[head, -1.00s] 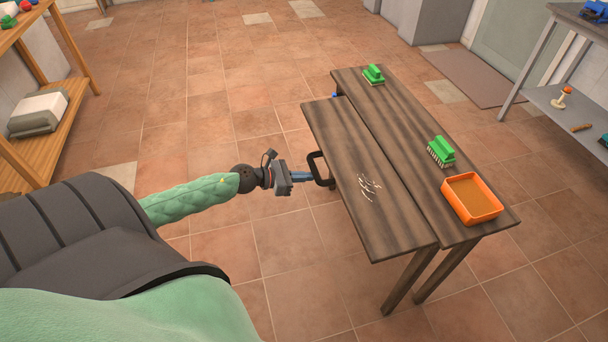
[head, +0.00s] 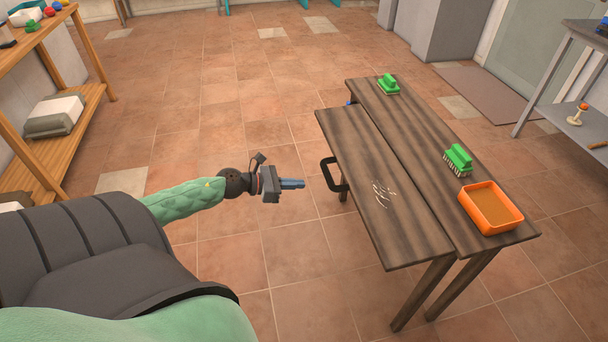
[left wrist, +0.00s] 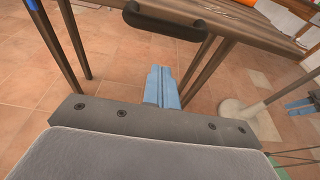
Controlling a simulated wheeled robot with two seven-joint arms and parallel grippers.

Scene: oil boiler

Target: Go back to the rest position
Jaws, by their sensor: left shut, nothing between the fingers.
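My left gripper (head: 300,184) is shut and empty, with its blue fingers together. It stands in free space just left of the wooden table (head: 345,150), apart from the black handle (head: 330,174) on the table's near side. In the left wrist view the shut blue fingers (left wrist: 163,88) point toward the table, and the black handle (left wrist: 165,22) shows above them. My right gripper is not in view in the head view.
On the table are a green brush (head: 388,85) at the far end, another green brush (head: 458,158), an orange tray (head: 490,228) and pale scraps (head: 382,194). A wooden shelf (head: 75,100) stands at left, a grey one (head: 560,70) at right.

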